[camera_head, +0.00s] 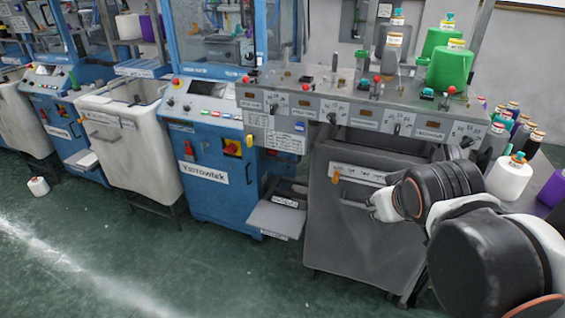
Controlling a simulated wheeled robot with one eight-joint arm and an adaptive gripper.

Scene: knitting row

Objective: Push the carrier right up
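A grey machine head (345,118) stands at the centre right, above a dark grey cabinet front. Its sloped face carries several labelled plates with black levers (332,118). Small red knobs (377,80) and dark fittings stand along its top. I cannot tell which of these parts is the carrier. My arm reaches in from the lower right. Its pale end, my gripper (380,206), is low in front of the cabinet, below the machine head and beside a bar handle. It appears apart from the levers. Its fingers are too small and turned away to show their opening.
Green yarn cones (450,68) stand on the machine's top right. A white cone (509,178) and several spools stand at the right edge. A blue machine (215,165) and a pale bin (125,145) are left. Green floor (190,265) is open in front.

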